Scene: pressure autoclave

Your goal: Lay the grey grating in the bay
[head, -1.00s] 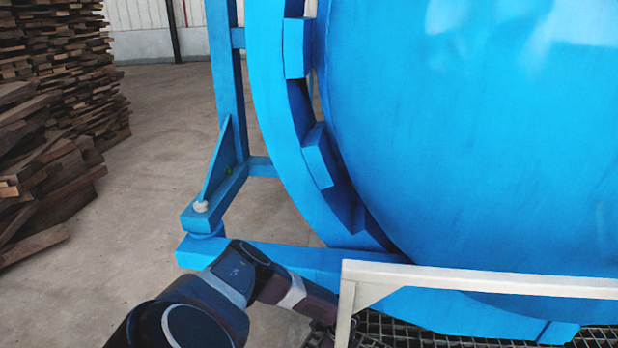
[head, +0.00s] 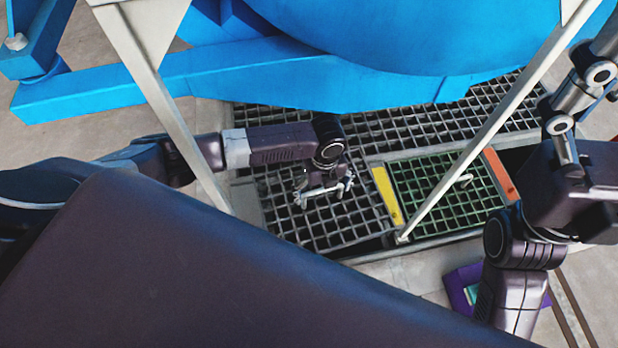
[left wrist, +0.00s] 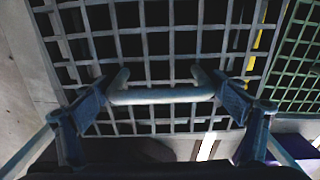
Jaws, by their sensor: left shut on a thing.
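The grey grating (head: 350,222) lies low in the floor frame, left of the yellow strip, in the head view. It sits slightly askew, with a dark gap along its front edge. Whether it is fully seated cannot be told. My left gripper (head: 325,190) is over its middle. In the left wrist view its two fingers are shut on the grating's handle (left wrist: 160,96), with the grating's mesh (left wrist: 165,45) behind. My right gripper (head: 580,100) seems to be at the far right, partly hidden and cut by the picture edge; its jaw state is unclear.
A yellow strip (head: 386,196), green grating (head: 435,200) and orange strip (head: 500,176) lie to the right. More grating (head: 420,125) runs behind, under the blue vessel (head: 400,35). Pale rail posts (head: 495,115) cross the view. A purple box (head: 462,290) stands on the floor in front.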

